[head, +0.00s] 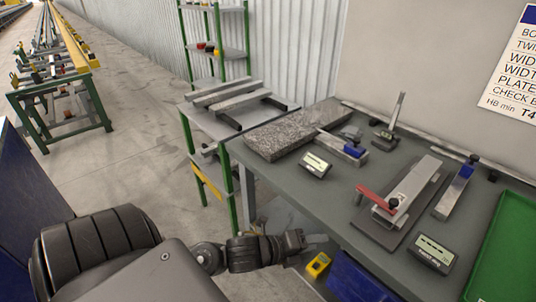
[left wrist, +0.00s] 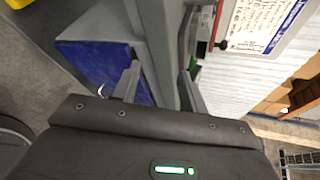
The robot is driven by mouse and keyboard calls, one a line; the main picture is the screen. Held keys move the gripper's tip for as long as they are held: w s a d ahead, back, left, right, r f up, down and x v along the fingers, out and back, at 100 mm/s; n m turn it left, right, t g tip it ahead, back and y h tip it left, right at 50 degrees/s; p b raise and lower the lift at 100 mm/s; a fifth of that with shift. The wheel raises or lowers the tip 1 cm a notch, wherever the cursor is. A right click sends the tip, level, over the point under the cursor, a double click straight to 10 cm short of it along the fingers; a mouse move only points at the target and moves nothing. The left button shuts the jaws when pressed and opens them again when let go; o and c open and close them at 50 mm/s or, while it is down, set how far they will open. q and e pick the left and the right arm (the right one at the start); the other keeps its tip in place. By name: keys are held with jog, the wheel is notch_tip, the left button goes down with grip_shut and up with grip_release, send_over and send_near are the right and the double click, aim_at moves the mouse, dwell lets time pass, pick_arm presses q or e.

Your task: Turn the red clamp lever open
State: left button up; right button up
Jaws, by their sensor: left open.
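The red clamp lever (head: 375,197) lies across the near left end of a grey metal clamp fixture (head: 418,180) with a black knob, on the grey-green table. My left gripper (head: 318,240) is low beside the table's front left edge, to the left of the lever and well apart from it. It is open and empty. In the left wrist view the two fingers (left wrist: 160,72) stand apart with the table's edge behind them. My right gripper is in neither view.
The table (head: 345,212) also holds a grey stone slab (head: 290,130), two digital gauges (head: 315,164) (head: 432,253), a blue-ended block (head: 453,192) and a green tray (head: 510,255). A blue bin (head: 360,280) and a yellow item (head: 318,264) are below the front edge.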

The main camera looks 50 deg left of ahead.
pick_arm(q)
jog(key=s+a+f+n+g+y, duration=0.2)
jog(key=s+f+n+g+y, duration=0.3)
jog(key=s+f+n, duration=0.6)
jog(key=shift+a+f+n+g, duration=0.25)
jog(key=shift+f+n+g, duration=0.45)
jog(key=shift+n, duration=2.8)
